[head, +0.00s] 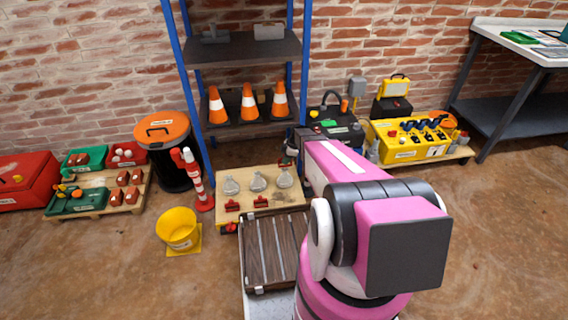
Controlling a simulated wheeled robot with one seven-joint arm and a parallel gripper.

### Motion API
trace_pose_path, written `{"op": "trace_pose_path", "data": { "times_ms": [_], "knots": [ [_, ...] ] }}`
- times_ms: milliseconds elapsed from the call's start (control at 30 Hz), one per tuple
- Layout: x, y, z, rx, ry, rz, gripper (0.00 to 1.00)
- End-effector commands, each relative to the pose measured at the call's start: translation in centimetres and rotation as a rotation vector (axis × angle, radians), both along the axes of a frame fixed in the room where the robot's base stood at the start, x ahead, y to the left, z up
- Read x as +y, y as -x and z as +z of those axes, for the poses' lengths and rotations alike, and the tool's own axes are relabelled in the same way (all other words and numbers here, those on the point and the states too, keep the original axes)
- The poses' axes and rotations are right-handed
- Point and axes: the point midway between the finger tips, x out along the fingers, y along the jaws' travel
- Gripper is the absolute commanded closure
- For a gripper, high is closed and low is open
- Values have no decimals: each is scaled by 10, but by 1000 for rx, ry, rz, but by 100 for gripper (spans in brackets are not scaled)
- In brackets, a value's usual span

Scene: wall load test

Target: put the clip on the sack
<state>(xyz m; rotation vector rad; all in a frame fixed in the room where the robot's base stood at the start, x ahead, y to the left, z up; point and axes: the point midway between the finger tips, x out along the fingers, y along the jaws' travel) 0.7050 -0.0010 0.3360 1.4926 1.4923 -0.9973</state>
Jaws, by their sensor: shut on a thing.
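A light wooden board (245,211) stands low before the blue-posted shelf. Three small grey sacks stand on it in a row: a left sack (230,186), a middle sack (258,182) and a right sack (284,178). Two red clips lie in front of them, a left clip (232,206) and a middle clip (261,202). My gripper (289,160) is just above and behind the right sack, partly hidden by my pink arm. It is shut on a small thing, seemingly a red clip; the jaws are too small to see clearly. I cannot tell whether it touches the sack.
A dark slatted crate (268,278) stands in front of the board. A red-white post (196,180) and a yellow bucket (178,228) are left of it. The shelf (243,48) with several orange cones rises behind. Yellow equipment (408,142) stands right. Floor is open at left front.

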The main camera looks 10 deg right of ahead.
Motion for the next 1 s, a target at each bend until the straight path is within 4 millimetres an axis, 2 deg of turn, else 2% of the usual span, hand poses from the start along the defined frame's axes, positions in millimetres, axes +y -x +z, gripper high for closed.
{"op": "trace_pose_path", "data": {
  "times_ms": [700,1000],
  "knots": [
    [0,0,-53,0,0,-1,97],
    [0,0,-62,-1,0,0,97]
  ]
}}
